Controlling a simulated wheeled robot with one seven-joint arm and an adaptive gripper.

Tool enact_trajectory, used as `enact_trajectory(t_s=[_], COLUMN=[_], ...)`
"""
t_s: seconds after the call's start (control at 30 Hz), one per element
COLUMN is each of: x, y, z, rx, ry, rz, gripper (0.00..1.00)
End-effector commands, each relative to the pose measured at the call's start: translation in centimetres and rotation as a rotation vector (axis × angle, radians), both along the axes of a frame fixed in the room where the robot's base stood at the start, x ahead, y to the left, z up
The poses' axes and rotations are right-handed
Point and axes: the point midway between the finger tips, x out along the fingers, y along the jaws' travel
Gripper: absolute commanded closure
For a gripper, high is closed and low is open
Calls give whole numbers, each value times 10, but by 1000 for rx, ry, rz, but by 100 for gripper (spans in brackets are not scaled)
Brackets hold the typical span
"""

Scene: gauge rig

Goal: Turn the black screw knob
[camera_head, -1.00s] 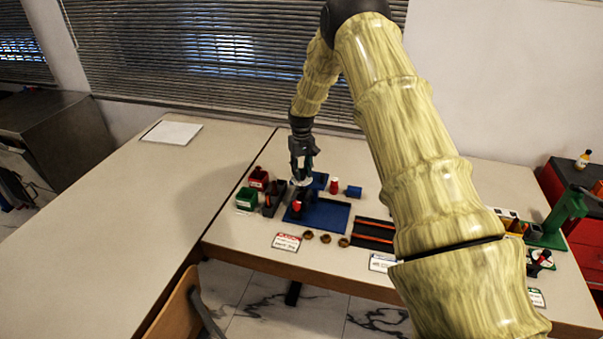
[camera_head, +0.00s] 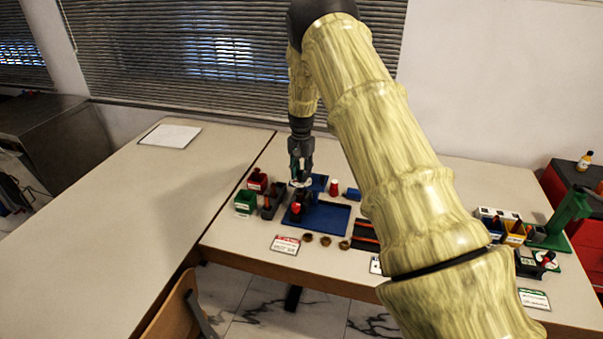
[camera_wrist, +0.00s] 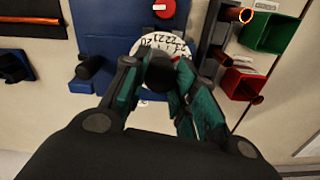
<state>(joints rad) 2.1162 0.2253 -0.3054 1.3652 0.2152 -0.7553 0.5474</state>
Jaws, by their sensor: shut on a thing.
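The black screw knob (camera_wrist: 160,76) shows between my fingers in the wrist view, in front of a white dial (camera_wrist: 150,42) with black numerals. My gripper (camera_wrist: 156,66) is shut on the knob, with one green-padded finger on each side. In the head view my gripper (camera_head: 300,178) points down over the gauge rig on the blue base plate (camera_head: 325,217). The dial shows there as a small white disc (camera_head: 300,184) under the fingertips. The fingers hide the knob in the head view and cover the lower part of the dial in the wrist view.
A green bin (camera_head: 245,201) and a red bin (camera_head: 257,181) stand left of the rig, beside a dark holder (camera_head: 271,205). A red-topped piece (camera_head: 334,187) and a blue block (camera_head: 353,194) stand to the right. Several brown rings lie in front. The left table is mostly clear.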

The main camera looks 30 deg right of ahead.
Motion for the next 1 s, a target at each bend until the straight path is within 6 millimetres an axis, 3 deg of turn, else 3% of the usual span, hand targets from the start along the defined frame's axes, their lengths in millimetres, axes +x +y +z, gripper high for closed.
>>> enact_trajectory(t_s=[0.3, 0.83, 0.87, 0.97, 1.0], x=[3, 4, 4, 3, 3], y=[0, 0, 0, 0, 0], z=[4, 4, 4, 4, 3], rx=[-2, -2, -2, -2, -1], ry=[-7, -7, -7, -7, -6], rz=[-112, -132, -132, -132, -132], gripper=[96, 96, 69, 50, 50])
